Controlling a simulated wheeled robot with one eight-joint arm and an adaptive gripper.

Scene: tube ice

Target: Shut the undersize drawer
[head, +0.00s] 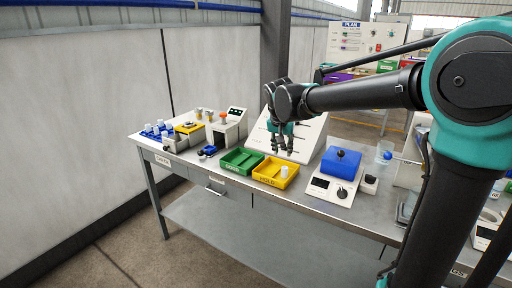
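My gripper (283,149) hangs fingers-down above the bench, in front of a sloped white panel and behind the yellow tray. Its two fingers look parted, with nothing visible between them. Under the bench's front edge is a drawer front with a pale handle (214,190), below and to the left of my gripper and well apart from it. It looks roughly flush with the bench front. No label reading undersize is legible, so I cannot tell which drawer that is.
A green tray (229,168) and a yellow tray (262,179) holding a white piece stand near the front edge. A blue box (341,160) sits on a white device at right. Small machines and a blue rack (153,135) fill the left end. The floor in front is clear.

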